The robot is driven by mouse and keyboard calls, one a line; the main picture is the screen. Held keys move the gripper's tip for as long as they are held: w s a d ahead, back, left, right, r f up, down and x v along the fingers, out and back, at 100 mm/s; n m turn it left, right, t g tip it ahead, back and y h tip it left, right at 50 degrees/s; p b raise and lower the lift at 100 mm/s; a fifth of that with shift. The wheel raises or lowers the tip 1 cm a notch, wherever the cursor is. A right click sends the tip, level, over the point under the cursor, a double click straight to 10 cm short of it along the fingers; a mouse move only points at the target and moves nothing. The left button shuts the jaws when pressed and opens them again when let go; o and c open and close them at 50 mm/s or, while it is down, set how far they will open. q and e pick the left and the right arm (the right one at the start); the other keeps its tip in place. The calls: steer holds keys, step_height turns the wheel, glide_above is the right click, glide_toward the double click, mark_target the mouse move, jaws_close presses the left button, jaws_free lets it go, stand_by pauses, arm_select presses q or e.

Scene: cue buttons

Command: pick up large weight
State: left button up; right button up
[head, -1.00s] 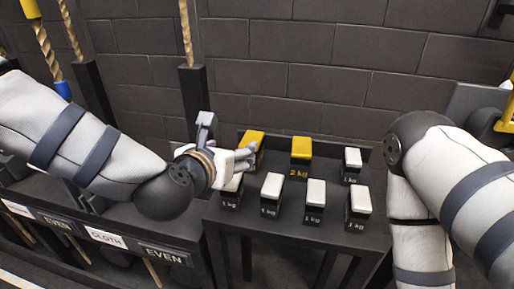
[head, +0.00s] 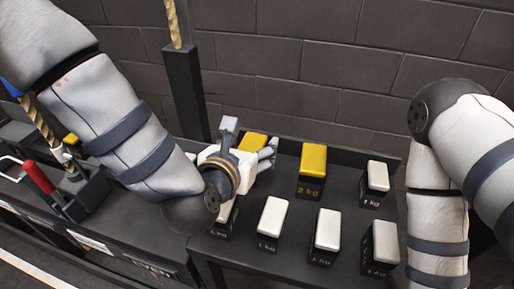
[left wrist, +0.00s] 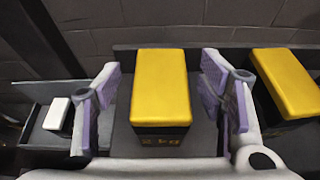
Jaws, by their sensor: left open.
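Two large yellow-topped weights marked 2 kg stand at the back of the dark table. In the head view the left one (head: 253,142) is partly hidden by my left gripper (head: 262,158); the right one (head: 312,168) is in plain view. In the left wrist view my open gripper (left wrist: 160,92) has one finger on each side of the left yellow weight (left wrist: 160,85), with gaps visible on both sides. The other yellow weight (left wrist: 288,85) is beyond the right finger. My right gripper is out of view.
Several smaller white-topped 1 kg weights stand near, including one at the back right (head: 377,176) and one in front (head: 271,218). A dark post (head: 184,95) rises left of the table (head: 350,270). A brick wall is behind. A red-handled item (head: 40,178) is at left.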

arm_select(q)
steer(key=shift+s+a+r, duration=0.1)
steer(key=shift+s+r, duration=0.05)
steer(key=shift+s, duration=0.25)
steer(key=shift+c, duration=0.3)
jaws_close()
steer(key=shift+w+r, duration=0.2)
